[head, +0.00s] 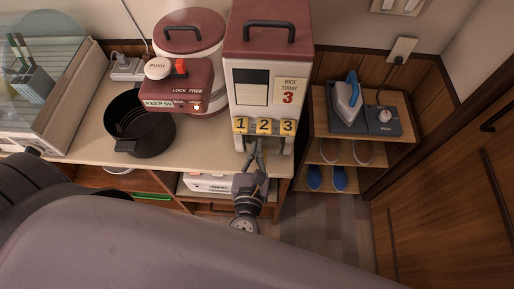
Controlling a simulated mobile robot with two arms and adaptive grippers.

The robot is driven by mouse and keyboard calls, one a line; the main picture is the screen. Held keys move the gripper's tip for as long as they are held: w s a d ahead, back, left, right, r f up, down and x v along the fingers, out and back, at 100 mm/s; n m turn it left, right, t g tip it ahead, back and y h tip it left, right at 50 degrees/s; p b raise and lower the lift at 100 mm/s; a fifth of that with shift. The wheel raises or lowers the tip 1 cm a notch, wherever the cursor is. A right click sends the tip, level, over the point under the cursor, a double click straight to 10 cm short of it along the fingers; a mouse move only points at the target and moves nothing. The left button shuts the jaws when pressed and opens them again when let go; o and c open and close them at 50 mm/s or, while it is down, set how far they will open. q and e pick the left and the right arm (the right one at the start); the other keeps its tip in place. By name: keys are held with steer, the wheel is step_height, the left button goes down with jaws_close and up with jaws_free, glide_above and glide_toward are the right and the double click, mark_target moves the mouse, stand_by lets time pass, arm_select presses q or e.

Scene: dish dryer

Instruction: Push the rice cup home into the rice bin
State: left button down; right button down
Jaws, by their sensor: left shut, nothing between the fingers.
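The rice bin (262,88) is a tall white dispenser with a dark red lid and yellow keys marked 1, 2 and 3. It stands near the right front of the counter. Below the keys is its low opening between two white legs. My left gripper (257,146) is in front of this opening, just under the keys. Its fingers point toward the bin and are shut with nothing between them. I cannot make out the rice cup; the gripper covers part of the opening. My right gripper is not in view.
A white and dark red hot-water pot (184,82) stands left of the bin. A black pot (139,124) and the dish dryer (68,97) are farther left. At right, a small shelf (322,125) holds an iron (347,100) and slippers.

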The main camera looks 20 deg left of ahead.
arm_select(q)
steer(key=shift+w+d+r, duration=0.15)
steer(key=shift+w+d, duration=0.05)
steer(key=f+b+v, duration=0.2)
steer(key=b+v, duration=0.3)
steer(key=v, duration=0.7)
steer(key=shift+s+r, duration=0.25)
steer(key=shift+a, duration=0.1)
